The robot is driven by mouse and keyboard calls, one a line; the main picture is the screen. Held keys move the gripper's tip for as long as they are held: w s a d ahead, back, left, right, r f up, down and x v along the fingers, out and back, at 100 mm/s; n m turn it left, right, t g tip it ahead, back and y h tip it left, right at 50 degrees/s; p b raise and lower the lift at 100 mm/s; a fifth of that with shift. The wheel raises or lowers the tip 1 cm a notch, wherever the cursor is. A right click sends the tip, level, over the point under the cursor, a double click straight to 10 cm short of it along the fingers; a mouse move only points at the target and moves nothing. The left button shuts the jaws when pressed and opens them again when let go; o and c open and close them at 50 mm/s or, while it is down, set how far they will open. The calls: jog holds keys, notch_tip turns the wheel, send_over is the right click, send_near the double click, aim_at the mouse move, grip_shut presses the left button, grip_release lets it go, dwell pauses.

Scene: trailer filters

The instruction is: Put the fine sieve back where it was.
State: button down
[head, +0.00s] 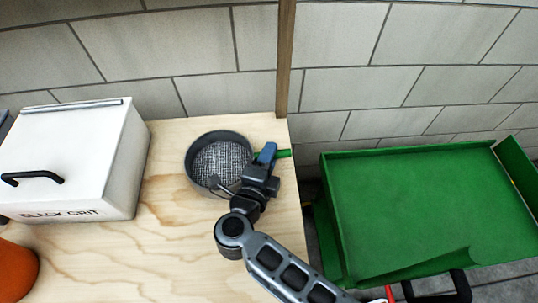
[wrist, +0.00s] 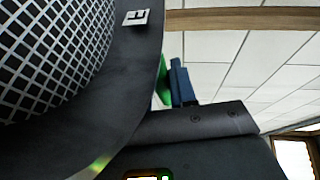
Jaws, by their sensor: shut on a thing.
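A round sieve (head: 222,160) with a dark rim and grey mesh is at the back right of the wooden table in the head view. Its green handle (head: 284,154) points right, past the table's edge. My gripper (head: 266,154) is shut on the sieve at the handle side, with a blue fingertip showing. In the wrist view the sieve (wrist: 50,55) fills the upper left, with a small white letter tag on its rim. A blue finger (wrist: 181,84) is beside the green handle there. I cannot tell whether the sieve touches the table.
A white lidded box (head: 75,160) marked "BLACK GRIT" stands left on the table (head: 150,255). An orange rounded thing (head: 15,272) is at the lower left. A green trailer bed (head: 420,205) lies right, across a gap. A wooden post (head: 285,60) and block wall stand behind.

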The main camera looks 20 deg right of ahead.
jog(key=c, duration=0.9)
grip_release()
jog(key=v, duration=1.2)
jog(key=shift+b, duration=0.35)
